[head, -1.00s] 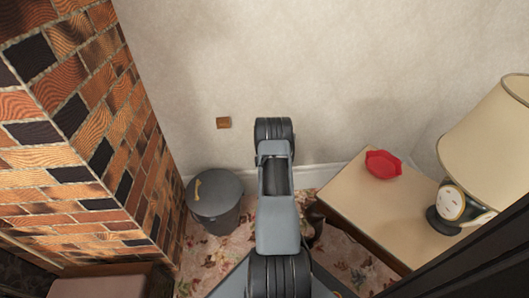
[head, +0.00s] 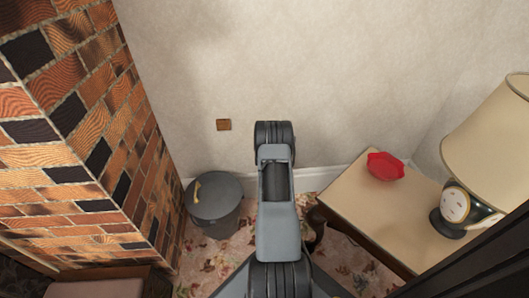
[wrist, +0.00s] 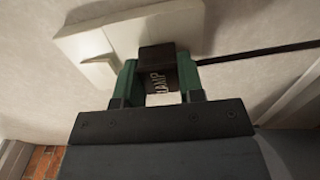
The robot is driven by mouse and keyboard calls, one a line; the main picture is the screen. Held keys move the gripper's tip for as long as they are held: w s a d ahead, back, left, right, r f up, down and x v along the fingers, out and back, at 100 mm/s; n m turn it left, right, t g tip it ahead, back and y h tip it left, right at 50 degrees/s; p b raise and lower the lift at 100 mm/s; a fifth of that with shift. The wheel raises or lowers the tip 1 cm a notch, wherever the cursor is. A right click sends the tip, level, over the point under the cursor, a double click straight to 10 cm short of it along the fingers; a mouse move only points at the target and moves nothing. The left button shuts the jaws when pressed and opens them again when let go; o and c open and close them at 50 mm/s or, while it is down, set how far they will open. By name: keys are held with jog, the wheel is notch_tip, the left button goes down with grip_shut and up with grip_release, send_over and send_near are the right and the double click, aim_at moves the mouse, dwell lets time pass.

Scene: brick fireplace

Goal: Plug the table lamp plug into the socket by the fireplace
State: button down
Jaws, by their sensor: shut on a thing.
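In the wrist view, my gripper (wrist: 158,76) has green fingers shut on a dark plug (wrist: 160,58) marked "LAMP". A black cord (wrist: 255,50) runs off to the right. A white socket plate (wrist: 90,40) on the wall lies directly behind the plug. The plug overlaps the plate; I cannot tell whether it touches it or sits in it. In the head view, my own arm hides the gripper, plug and socket. The table lamp (head: 490,140), with a cream shade and a painted face on its base, stands on the side table (head: 345,205) at right.
The brick fireplace (head: 75,130) rises at left. A grey lidded bin (head: 214,205) stands on the floral carpet beside it. A small brown plate (head: 223,125) is on the wall above. Wall above my arm is clear.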

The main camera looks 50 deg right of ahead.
jog(key=shift+w+d, duration=0.15)
jog(key=shift+w, duration=0.05)
jog(key=c, duration=0.7)
grip_release()
jog(key=shift+o, duration=0.2)
jog(key=p+v, duration=0.3)
jog(key=v, duration=1)
jog(key=shift+s+a+p, duration=0.25)
jog(key=shift+s+p, duration=0.05)
